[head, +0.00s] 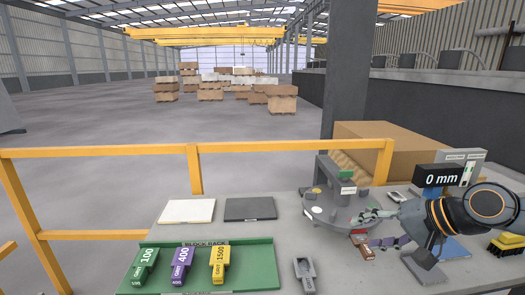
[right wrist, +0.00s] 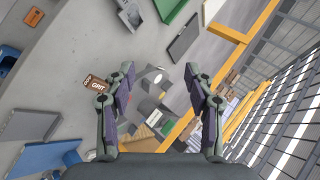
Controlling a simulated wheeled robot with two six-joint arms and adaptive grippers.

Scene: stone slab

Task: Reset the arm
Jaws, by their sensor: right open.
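My right gripper (head: 370,230) reaches in from the right over the stone-coloured table, beside a grey round-based machine (head: 325,208). In the right wrist view its two fingers (right wrist: 160,90) stand apart with nothing held between them; the machine shows beyond the gap. A brown block marked GRIT (right wrist: 96,85) appears by the left finger, and a brown block also shows under the gripper in the head view (head: 362,248). My left gripper is not in view.
A green block rack (head: 255,278) holds green 100, purple 400 and yellow 1500 grit blocks. A white slab (head: 187,211) and a dark slab (head: 250,209) lie behind it. A grey holder (head: 304,272) stands at front. A 0 mm display (head: 437,178) and yellow railing (head: 100,152) are behind.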

